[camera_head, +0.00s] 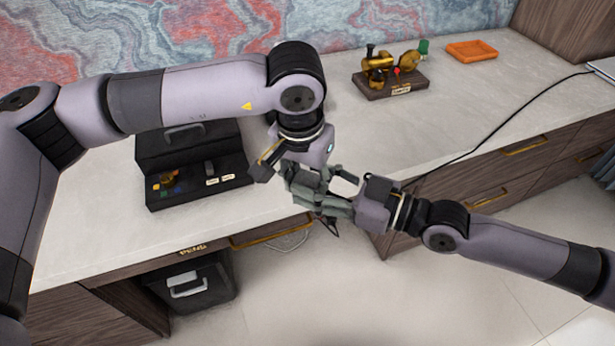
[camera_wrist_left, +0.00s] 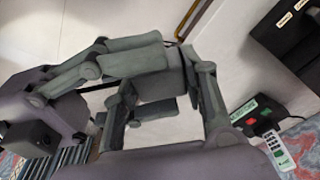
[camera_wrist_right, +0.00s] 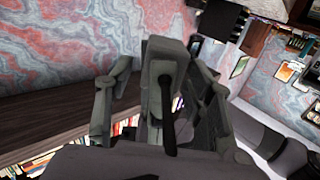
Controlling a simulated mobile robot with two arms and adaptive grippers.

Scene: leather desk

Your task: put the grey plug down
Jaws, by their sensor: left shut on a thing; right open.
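My left gripper (camera_head: 308,188) and my right gripper (camera_head: 340,204) meet in front of the desk's front edge, above the floor, in the head view. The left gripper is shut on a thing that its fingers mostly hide. In the right wrist view a grey block with a short black cable, which looks like the grey plug (camera_wrist_right: 166,62), sits between the spread fingers of my right gripper. The right gripper is open around it; I cannot tell whether it touches.
A black cable (camera_head: 500,123) runs from the right across the desk (camera_head: 300,90) to the grippers. A black organiser box (camera_head: 200,185) stands at the left. A wooden stand (camera_head: 393,84) and an orange tray (camera_head: 472,51) are at the back.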

